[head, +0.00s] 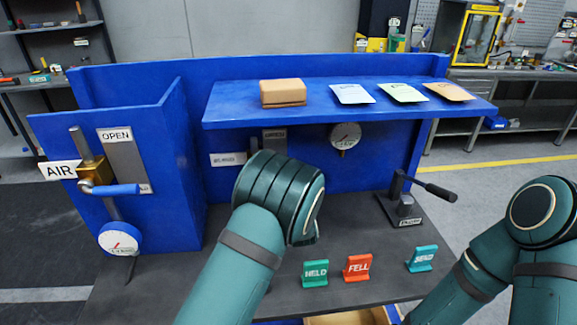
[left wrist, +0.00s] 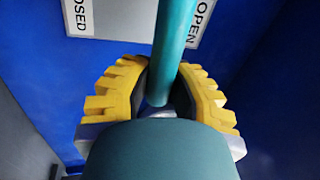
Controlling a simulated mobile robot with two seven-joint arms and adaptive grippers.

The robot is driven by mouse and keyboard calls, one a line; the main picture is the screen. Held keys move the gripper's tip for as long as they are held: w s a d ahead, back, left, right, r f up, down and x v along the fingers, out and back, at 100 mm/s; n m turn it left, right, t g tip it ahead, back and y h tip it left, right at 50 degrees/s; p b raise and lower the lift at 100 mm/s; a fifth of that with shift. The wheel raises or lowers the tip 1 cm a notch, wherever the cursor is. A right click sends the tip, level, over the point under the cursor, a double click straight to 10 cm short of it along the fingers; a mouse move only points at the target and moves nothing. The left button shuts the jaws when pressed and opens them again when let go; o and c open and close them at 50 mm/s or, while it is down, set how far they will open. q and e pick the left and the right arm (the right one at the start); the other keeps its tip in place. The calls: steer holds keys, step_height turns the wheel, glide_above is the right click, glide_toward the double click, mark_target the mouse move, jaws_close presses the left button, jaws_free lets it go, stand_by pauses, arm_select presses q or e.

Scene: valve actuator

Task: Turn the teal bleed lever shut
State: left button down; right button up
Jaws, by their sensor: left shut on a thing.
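In the left wrist view the teal bleed lever (left wrist: 174,40) runs up between the yellow-padded fingers of my left gripper (left wrist: 158,100), which is shut on it. The lever crosses a grey plate (left wrist: 120,18) with an OPEN label (left wrist: 200,22) on the right and a partly cut-off CLOSED label (left wrist: 79,18) on the left. It passes closer to OPEN. In the head view my left forearm and wrist hide the gripper and lever; the grey plate (head: 274,138) shows behind them. My right arm is at the right edge, its gripper out of frame.
A blue shelf (head: 330,112) with a brown box (head: 283,92) and several packets overhangs the panel. A blue-handled air valve (head: 115,189) stands left, a black hand lever (head: 425,186) right. HELD (head: 315,272), FELL (head: 357,267) and another teal sign (head: 421,258) stand on the bench.

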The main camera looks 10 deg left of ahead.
arm_select(q)
steer(key=shift+f+m+h, duration=0.3)
steer(key=shift+f+m, duration=0.2)
steer(key=shift+m, duration=0.1)
steer(key=c, duration=0.8)
jaws_free()
steer(key=shift+c, duration=0.2)
steer(key=shift+s, duration=0.1)
steer(key=s+d, duration=0.3)
steer(key=s, duration=0.9)
steer(key=shift+s+d, duration=0.3)
steer(key=shift+d, duration=0.05)
